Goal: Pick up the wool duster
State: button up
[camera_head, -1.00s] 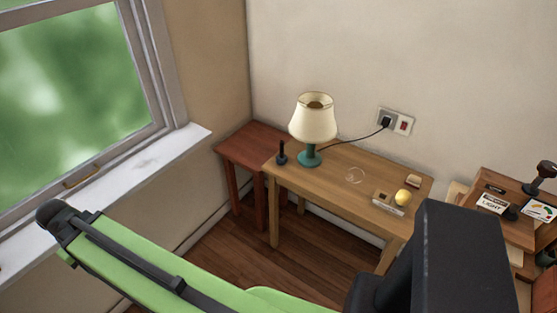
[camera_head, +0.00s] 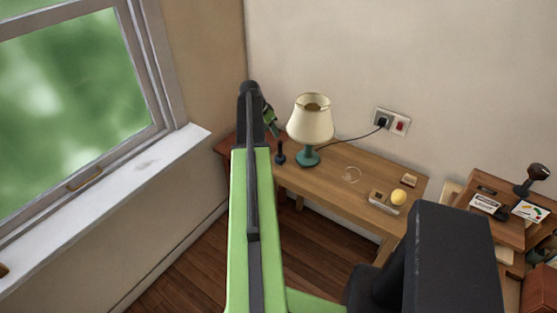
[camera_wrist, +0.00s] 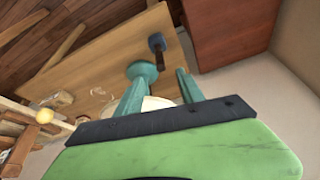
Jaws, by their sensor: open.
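A small upright thing (camera_head: 280,153) with a dark handle and a dark blue foot stands on the wooden table left of the lamp. It may be the wool duster, but it is too small to be sure. In the wrist view its blue foot (camera_wrist: 156,42) and dark handle show just beyond the fingertips. My gripper (camera_wrist: 161,76) is open, with nothing seen held between its fingers. In the head view my gripper (camera_head: 271,122) is small and partly hidden by my arm, above and left of the upright thing.
A lamp with a cream shade (camera_head: 310,120) and teal base stands close to the gripper; its cord runs to a wall socket (camera_head: 392,122). A yellow ball (camera_head: 398,197) lies at the table's right. A reddish side table (camera_wrist: 225,35) adjoins. The window sill (camera_head: 120,180) is at left.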

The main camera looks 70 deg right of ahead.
aim_at(281, 150)
jog(key=b+x, duration=1)
jog(key=x, duration=0.2)
jog(key=shift+w+a+f+b, duration=0.1)
jog(key=shift+a+f+b, duration=0.1)
jog(key=shift+b, duration=0.15)
jog(key=shift+d+r, duration=0.1)
jog(key=b+x, duration=0.5)
jog(key=shift+d, duration=0.1)
grip_shut()
